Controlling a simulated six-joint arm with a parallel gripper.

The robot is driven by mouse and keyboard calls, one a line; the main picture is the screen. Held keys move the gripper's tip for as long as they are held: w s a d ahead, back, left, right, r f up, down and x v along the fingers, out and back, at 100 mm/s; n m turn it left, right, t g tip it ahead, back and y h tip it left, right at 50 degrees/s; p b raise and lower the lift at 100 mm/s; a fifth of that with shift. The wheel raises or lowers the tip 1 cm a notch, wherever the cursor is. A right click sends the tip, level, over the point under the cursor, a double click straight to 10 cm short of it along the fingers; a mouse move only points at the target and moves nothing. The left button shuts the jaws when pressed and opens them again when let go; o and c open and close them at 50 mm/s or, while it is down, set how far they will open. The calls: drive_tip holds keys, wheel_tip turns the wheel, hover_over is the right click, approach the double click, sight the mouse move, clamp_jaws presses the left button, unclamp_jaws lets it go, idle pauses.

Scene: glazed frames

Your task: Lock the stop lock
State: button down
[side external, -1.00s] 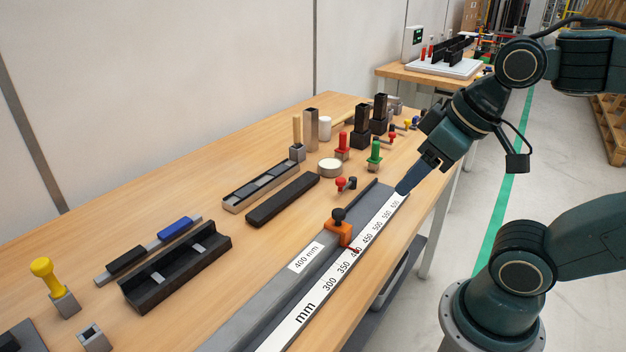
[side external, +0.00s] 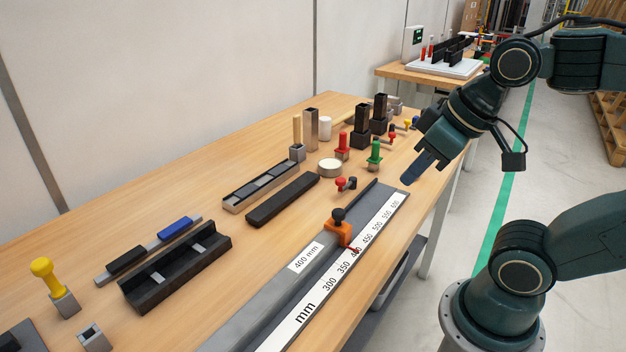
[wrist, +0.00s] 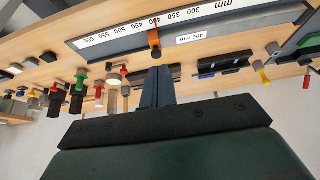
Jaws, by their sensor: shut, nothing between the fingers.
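The orange stop (side external: 338,232) sits on the grey rail (side external: 262,298) beside the white mm scale (side external: 318,287). Its red pointer (side external: 352,248) lies at about the 400 mark. A black knob (side external: 338,214) stands on top of the stop; whether it is tight cannot be told. A label (side external: 306,256) on the rail reads 400 mm. In the wrist view the stop (wrist: 154,38) shows beyond my fingertips. My gripper (side external: 407,180) is shut and empty, above the far end of the rail, well apart from the stop. It also shows in the wrist view (wrist: 158,72).
A small red-and-black knobbed part (side external: 346,184) lies just behind the rail. Green (side external: 375,153) and red (side external: 342,147) handled plugs and black upright blocks (side external: 361,130) stand farther back. Long dark trays (side external: 175,275) lie to the left. The table's right edge is clear.

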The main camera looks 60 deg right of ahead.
drive_tip(key=w+d+f+m, duration=0.1)
drive_tip(key=w+d+f, duration=0.2)
drive_tip(key=w+d, duration=0.2)
drive_tip(key=w+d+f+m+g+h, duration=0.1)
drive_tip(key=w+d+f+m, duration=0.1)
drive_tip(key=w+d+f, duration=0.2)
drive_tip(key=shift+w+d, duration=1.1)
drive_tip(key=shift+d, duration=1.05)
drive_tip(key=shift+f, duration=0.25)
drive_tip(key=shift+x, duration=4.65)
drive_tip(key=shift+w+d+f, duration=0.1)
drive_tip(key=shift+w+d, duration=0.1)
drive_tip(key=shift+w, duration=0.35)
drive_tip(key=shift+w+d+f, duration=0.15)
drive_tip(key=shift+w, duration=0.45)
drive_tip(key=shift+w+d, duration=0.2)
drive_tip(key=shift+w, duration=0.55)
